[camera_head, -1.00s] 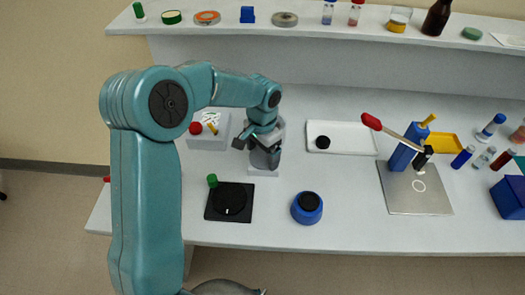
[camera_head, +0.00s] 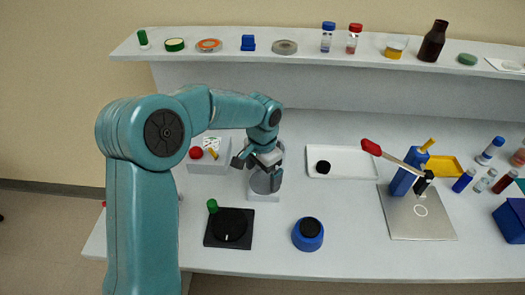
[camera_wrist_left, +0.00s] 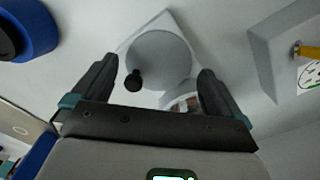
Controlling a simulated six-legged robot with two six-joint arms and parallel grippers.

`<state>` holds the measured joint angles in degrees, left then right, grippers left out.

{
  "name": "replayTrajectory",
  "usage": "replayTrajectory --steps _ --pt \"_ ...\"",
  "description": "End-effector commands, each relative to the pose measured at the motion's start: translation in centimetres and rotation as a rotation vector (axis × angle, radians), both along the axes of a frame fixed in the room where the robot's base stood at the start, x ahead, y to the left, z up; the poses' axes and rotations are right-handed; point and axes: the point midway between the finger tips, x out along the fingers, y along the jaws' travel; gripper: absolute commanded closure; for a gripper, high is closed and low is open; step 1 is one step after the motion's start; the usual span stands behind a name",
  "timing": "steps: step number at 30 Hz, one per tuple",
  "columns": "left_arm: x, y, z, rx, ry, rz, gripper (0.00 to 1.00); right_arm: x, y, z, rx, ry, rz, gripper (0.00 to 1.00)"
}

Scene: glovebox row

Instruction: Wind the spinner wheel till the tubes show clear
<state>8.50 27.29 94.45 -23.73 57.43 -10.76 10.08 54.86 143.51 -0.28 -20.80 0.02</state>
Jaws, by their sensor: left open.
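The spinner (camera_head: 262,196) is a grey round body on a pale square base, largely hidden behind my left gripper in the head view. In the left wrist view its grey wheel (camera_wrist_left: 160,55) shows from above, with a black knob (camera_wrist_left: 133,81) near its rim. Part of a pale round opening with something brownish inside (camera_wrist_left: 180,104) shows beside the wheel; I cannot tell how clear any tubes are. My left gripper (camera_head: 258,170) is open over the wheel, its fingers on either side in the left wrist view (camera_wrist_left: 158,70). The knob lies between the fingers, nearer the left one, not gripped.
A grey box (camera_head: 207,163) with a red button stands left of the spinner. In front are a black plate with a dial (camera_head: 228,228) and a blue round jar (camera_head: 307,235). A white tray (camera_head: 350,163) and a red-handled press (camera_head: 402,180) are to the right.

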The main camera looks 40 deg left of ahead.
Motion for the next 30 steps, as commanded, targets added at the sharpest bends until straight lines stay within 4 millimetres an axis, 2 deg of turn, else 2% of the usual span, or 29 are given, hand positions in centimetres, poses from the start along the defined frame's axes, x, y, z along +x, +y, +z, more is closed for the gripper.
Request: replayTrajectory --steps 9,15,21,30 --pt "0.1 0.0 8.6 0.001 -0.009 0.000 0.00 0.0 0.0 0.1 0.000 0.000 0.000 0.57" --pt "0.1 0.0 12.6 0.000 -0.007 0.001 0.00 0.0 0.0 0.4 0.000 0.000 0.000 0.57" --pt "0.0 0.0 14.3 0.000 -0.005 0.001 0.00 0.0 0.0 0.5 0.000 0.000 0.000 0.57" --pt "0.0 0.0 14.4 0.000 -0.004 0.001 0.00 0.0 0.0 0.5 0.000 0.000 0.000 0.57"
